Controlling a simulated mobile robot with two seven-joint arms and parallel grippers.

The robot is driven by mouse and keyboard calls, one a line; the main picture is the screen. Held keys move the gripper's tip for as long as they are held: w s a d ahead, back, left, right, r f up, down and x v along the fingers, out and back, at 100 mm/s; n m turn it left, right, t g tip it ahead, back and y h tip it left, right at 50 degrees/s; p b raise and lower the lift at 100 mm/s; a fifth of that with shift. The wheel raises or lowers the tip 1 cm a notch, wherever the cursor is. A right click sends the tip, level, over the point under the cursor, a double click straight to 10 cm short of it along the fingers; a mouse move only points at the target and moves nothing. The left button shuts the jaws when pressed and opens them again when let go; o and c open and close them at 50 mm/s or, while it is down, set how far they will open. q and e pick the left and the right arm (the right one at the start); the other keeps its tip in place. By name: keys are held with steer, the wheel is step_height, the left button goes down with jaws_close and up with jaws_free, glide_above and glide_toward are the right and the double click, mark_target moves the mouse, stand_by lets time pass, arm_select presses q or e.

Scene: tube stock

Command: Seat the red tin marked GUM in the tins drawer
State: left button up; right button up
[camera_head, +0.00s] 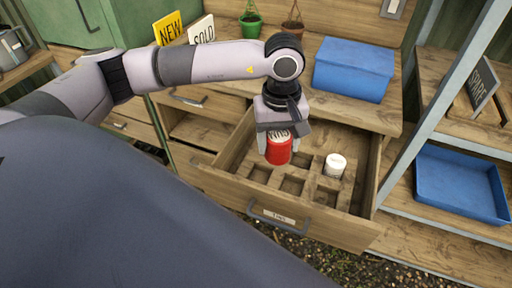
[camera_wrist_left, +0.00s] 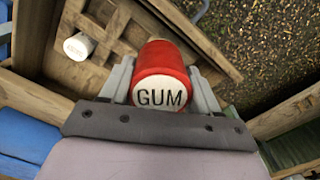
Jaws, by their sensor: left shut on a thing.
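The red tin marked GUM (camera_head: 278,151) is held by my left gripper (camera_head: 279,140) above the open tins drawer (camera_head: 340,227). In the left wrist view the tin (camera_wrist_left: 162,78) sits between the fingers of my left gripper (camera_wrist_left: 162,92), its white lid with GUM facing the camera. In the head view the tin hangs over the divided insert (camera_head: 268,175), which has several square pockets; it hides part of the insert behind it. A white tin (camera_head: 335,165) stands in a pocket at the right; it also shows in the left wrist view (camera_wrist_left: 80,46). My right gripper is not in view.
A blue box (camera_head: 353,68) stands on the bench top above the drawer. A blue tray (camera_head: 460,185) lies on the right shelf. NEW (camera_head: 168,28) and SOLD (camera_head: 201,30) signs and two small pots (camera_head: 251,22) stand behind my left arm. Gravel lies below the drawer.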

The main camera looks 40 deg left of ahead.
arm_select(q)
steer(key=f+n, duration=0.1)
steer(key=n, duration=0.2)
steer(key=w+a+f+n, duration=0.1)
steer(key=n, duration=0.2)
steer(key=f+n+b, duration=0.1)
steer(key=n, duration=0.1)
steer(key=shift+w+a+n, duration=0.2)
steer(key=shift+w+n, duration=0.1)
steer(key=shift+n, duration=0.1)
steer(key=w+a+f+n+b, duration=0.1)
steer(key=a+f+n, duration=0.2)
steer(key=n, duration=1.1)
steer(key=w+a+f+n+b, duration=0.1)
steer(key=f+n, duration=0.6)
steer(key=n, duration=0.7)
steer(key=shift+w+a+f+n+b, duration=0.4)
steer(key=shift+a+b, duration=0.3)
steer(key=shift+a, duration=0.35)
steer(key=shift+f, duration=0.1)
